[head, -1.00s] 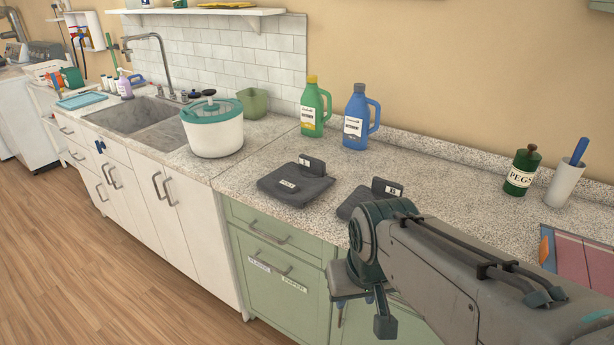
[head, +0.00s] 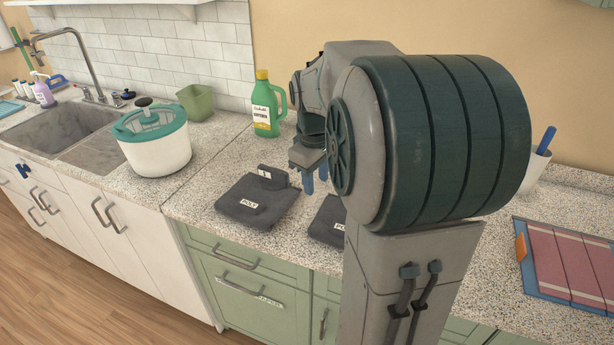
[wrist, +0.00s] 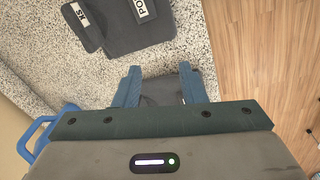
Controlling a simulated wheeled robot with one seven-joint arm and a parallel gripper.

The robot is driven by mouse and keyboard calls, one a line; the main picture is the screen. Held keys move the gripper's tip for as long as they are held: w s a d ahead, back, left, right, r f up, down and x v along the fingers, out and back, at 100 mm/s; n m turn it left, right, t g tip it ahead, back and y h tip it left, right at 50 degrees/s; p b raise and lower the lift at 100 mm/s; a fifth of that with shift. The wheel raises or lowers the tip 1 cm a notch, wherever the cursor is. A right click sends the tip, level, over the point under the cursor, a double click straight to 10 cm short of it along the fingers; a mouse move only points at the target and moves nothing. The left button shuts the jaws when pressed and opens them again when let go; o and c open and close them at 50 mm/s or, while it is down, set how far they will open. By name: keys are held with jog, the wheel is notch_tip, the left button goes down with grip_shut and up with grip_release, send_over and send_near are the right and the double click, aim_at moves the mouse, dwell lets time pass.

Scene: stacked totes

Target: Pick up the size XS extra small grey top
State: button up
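Two folded dark grey tops lie on the speckled counter. The top tagged XS shows at the upper edge of the wrist view (wrist: 122,38), with a second, cut-off label starting "PO". It appears to be the right-hand top in the head view (head: 325,221), partly hidden behind my arm. The left-hand top (head: 250,203) has an upright tag and a "POLY" label. My gripper (head: 308,183) hangs above the counter between the tops, near the left one. Its blue fingers (wrist: 160,88) are apart, with dark grey material visible beyond them.
A green bottle (head: 266,108) stands behind the left top. A blue bottle's handle (wrist: 38,138) is close beside my gripper. A white tub with a teal lid (head: 155,145) stands left, by the sink. A folded reddish cloth-like item (head: 570,262) lies right.

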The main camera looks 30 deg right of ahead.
jog(key=w+d+n+y+p, duration=0.1)
jog(key=w+d+n+p, duration=0.25)
jog(key=d, duration=1.25)
jog(key=shift+g, duration=0.4)
jog(key=f, duration=0.8)
jog(key=shift+w, duration=0.35)
jog(key=shift+d+f+p, duration=0.15)
jog(key=shift+f+p, duration=0.7)
jog(key=shift+f, duration=2.05)
grip_shut()
